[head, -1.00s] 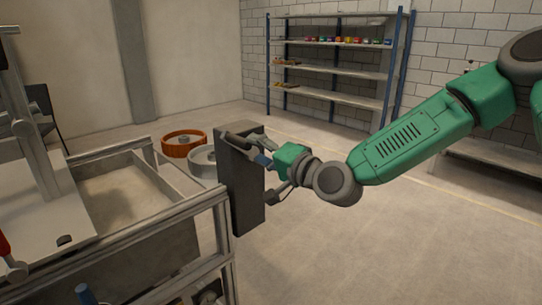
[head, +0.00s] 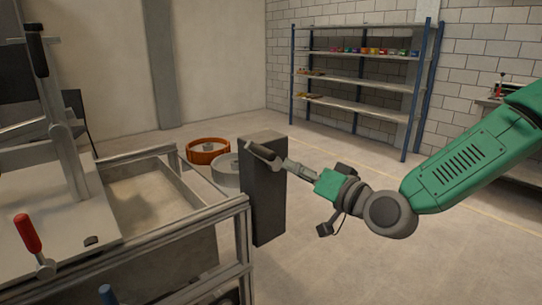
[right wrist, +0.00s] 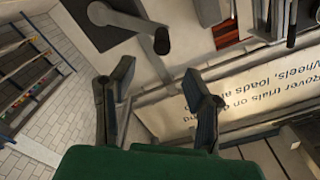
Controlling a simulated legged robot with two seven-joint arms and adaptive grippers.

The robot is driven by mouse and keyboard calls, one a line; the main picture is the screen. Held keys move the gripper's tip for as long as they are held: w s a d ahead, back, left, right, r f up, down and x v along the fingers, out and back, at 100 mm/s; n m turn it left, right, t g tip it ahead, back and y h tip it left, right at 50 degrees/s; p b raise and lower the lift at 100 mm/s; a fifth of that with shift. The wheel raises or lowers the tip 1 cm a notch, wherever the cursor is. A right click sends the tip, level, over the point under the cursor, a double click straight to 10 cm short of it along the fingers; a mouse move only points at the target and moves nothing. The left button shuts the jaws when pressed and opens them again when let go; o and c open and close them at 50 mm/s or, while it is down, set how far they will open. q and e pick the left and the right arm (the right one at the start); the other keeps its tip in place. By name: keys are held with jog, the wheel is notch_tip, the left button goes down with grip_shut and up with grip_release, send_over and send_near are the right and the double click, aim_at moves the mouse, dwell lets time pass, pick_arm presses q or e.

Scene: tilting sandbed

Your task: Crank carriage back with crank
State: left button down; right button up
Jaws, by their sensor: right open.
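A crank with a dark grip (head: 262,153) sits high on the dark upright box (head: 268,212) at the sandbed's right corner. In the right wrist view the crank (right wrist: 128,20) lies beyond my fingertips, in front of a dark panel. My right gripper (head: 293,167) is just right of the box; in the right wrist view its two fingers (right wrist: 157,75) are spread with nothing between them. The crank appears apart from the fingers. Which part is the carriage is unclear; a pale plate with an upright frame (head: 62,150) stands over the sandbed at left. My left gripper is not in view.
The metal-framed sandbed (head: 175,235) fills the lower left, with a red-handled lever (head: 27,233) on the plate. An orange wheel ring (head: 207,151) and a grey one (head: 226,170) lie behind the box. Floor to the right is clear; a shelf (head: 360,85) stands far back.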

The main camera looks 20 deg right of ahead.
aim_at(261, 151)
jog(key=w+a+n, duration=0.1)
jog(key=w+n, duration=0.1)
jog(key=w, duration=0.2)
jog(key=w+a+n, duration=0.2)
jog(key=w+n, duration=0.1)
jog(key=w, duration=0.1)
jog(key=w+a+n, duration=0.1)
jog(key=w+n, duration=0.2)
jog(key=w, duration=0.1)
jog(key=shift+w+a+r, duration=0.15)
jog(key=shift+w+a, duration=0.05)
jog(key=shift+a, duration=0.05)
grip_shut()
